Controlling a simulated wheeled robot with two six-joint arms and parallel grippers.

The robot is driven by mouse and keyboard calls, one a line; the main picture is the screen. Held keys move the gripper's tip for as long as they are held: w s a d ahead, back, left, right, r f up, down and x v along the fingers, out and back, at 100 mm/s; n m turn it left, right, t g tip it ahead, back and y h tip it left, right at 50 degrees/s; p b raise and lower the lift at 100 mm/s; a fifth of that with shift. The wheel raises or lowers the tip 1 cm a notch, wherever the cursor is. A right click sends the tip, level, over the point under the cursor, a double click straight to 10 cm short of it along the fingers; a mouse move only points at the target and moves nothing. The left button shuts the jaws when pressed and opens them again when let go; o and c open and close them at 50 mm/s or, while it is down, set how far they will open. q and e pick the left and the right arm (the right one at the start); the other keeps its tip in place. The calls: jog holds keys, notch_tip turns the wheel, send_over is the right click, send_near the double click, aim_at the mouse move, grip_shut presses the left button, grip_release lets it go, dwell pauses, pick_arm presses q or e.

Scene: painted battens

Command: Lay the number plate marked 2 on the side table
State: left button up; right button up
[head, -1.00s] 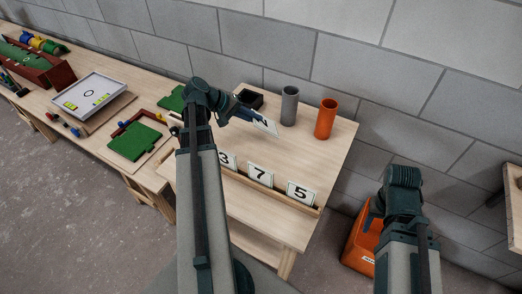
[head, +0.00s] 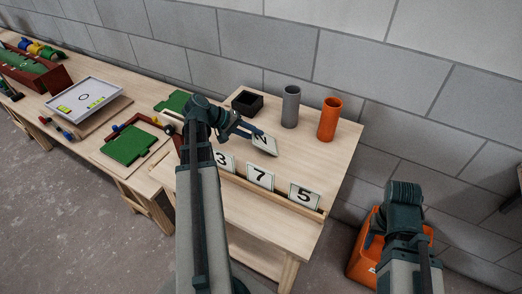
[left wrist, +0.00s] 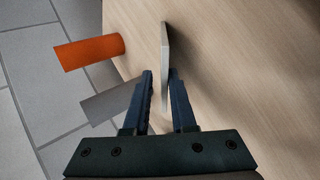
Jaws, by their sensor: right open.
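The number plate marked 2 (head: 264,144) is a small white plate over the side table (head: 215,205), tilted, its face towards the head camera. In the left wrist view the plate (left wrist: 164,60) shows edge-on between the fingers. My left gripper (head: 252,133) is around its near edge. In the left wrist view, my left gripper (left wrist: 160,90) has a gap between one finger and the plate, with the other finger close against it. I cannot tell whether the plate touches the tabletop. My right gripper (head: 378,228) is open and empty, off the table to the right.
Plates 3 (head: 223,161), 7 (head: 260,176) and 5 (head: 304,196) stand in a rack along the front edge. A black box (head: 247,102), grey cylinder (head: 290,106) and orange cylinder (head: 328,119) stand behind. An orange bin (head: 363,262) is on the floor.

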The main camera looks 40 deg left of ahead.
pick_arm(q)
jog(key=p+v, duration=0.5)
jog(key=v, duration=0.3)
dwell(0.4)
jog(key=shift+r, duration=0.1)
notch_tip(320, 180, up, 8)
jog(key=s+a+p, duration=0.1)
jog(key=p, duration=0.7)
jog(key=shift+s+a, duration=0.25)
jog(key=shift+s, duration=0.15)
